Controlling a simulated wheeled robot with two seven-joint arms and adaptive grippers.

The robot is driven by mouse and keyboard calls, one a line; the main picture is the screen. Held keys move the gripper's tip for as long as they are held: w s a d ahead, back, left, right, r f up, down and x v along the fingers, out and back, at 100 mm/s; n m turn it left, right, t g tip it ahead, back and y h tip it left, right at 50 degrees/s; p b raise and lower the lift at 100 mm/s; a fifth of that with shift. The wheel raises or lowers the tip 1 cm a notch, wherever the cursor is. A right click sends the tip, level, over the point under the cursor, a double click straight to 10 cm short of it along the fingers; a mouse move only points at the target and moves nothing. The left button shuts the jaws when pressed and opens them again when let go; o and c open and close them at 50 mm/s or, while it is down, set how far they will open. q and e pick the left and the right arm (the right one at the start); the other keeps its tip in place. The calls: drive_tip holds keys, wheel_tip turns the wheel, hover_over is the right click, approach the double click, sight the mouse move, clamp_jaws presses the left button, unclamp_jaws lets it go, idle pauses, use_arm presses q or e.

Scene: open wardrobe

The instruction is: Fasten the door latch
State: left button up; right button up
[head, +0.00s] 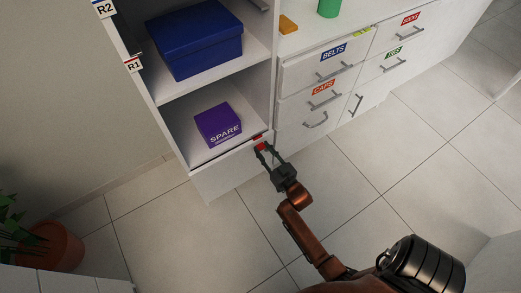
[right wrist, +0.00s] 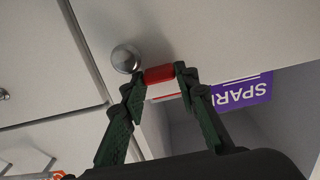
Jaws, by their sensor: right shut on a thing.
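My right gripper (head: 261,148) is at the lower front corner of the open compartment, by the upright next to the drawers. In the right wrist view, the fingertips of the right gripper (right wrist: 160,78) are closed on a small red piece, the latch (right wrist: 159,74). The latch sits close beside a round silver knob (right wrist: 126,58) on a white panel (right wrist: 220,35). Red also shows at the fingertips in the head view, where the gripper partly covers the latch (head: 261,146). I cannot tell whether the latch is fastened. My left gripper is not in view.
A purple SPARE box (head: 218,125) lies in the compartment just behind the gripper. A blue box (head: 194,43) is on the shelf above. Labelled drawers with bar handles (head: 325,105) are to the right. The tiled floor (head: 350,190) in front is clear.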

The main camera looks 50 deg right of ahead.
idle(0.3)
drive_tip(key=o, duration=1.1)
drive_tip(key=shift+o, duration=0.2)
drive_tip(key=shift+r, duration=0.1)
wheel_tip(320, 180, up, 10)
drive_tip(key=shift+f, duration=0.15)
